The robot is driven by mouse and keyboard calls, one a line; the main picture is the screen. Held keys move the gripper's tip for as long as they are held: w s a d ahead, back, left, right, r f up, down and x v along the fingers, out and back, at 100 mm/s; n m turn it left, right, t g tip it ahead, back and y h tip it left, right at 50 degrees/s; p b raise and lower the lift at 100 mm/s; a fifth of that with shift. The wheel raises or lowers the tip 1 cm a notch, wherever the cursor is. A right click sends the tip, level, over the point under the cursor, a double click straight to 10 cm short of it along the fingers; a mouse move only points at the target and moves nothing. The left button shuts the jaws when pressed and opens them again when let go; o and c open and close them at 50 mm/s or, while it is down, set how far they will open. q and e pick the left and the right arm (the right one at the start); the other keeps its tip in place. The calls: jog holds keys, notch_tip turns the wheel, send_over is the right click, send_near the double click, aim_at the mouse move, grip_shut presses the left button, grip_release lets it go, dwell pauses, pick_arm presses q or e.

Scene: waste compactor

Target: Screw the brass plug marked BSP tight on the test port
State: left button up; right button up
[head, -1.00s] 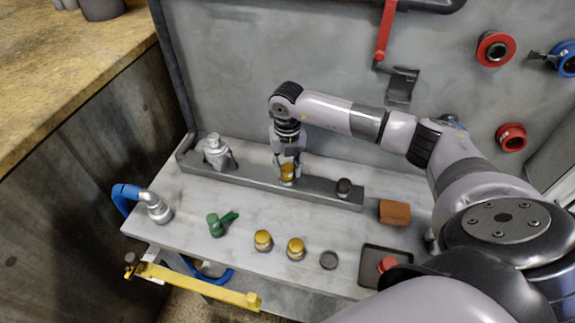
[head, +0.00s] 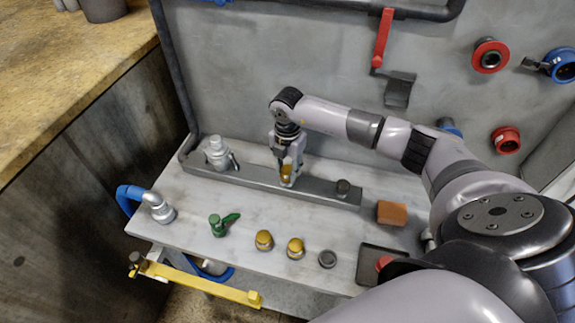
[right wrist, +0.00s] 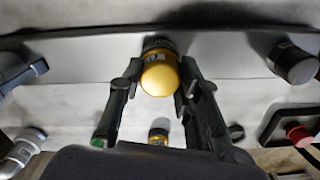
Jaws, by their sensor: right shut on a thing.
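A brass plug (head: 286,170) is at the port in the middle of the grey metal bar (head: 245,181). My right gripper (head: 287,174) points down and is shut on this plug. In the right wrist view the brass plug (right wrist: 161,76) sits between the two fingers, over a dark collar. A small mark on it is too small to read. The lower part of the port is hidden by the plug. Two more brass plugs (head: 263,240) and (head: 295,247) stand on the bench in front. My left gripper is not in view.
On the bar stand a silver fitting (head: 217,152) at left and a dark cap (head: 343,188) at right. A green-handled valve (head: 222,223), a dark ring-shaped cap (head: 327,259), a brown block (head: 391,212) and a tray (head: 369,272) are on the bench. A blue hose (head: 130,196) is at left.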

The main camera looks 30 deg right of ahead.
jog(key=shift+m, duration=1)
jog(key=o, duration=1.3)
jog(key=shift+c, duration=0.6)
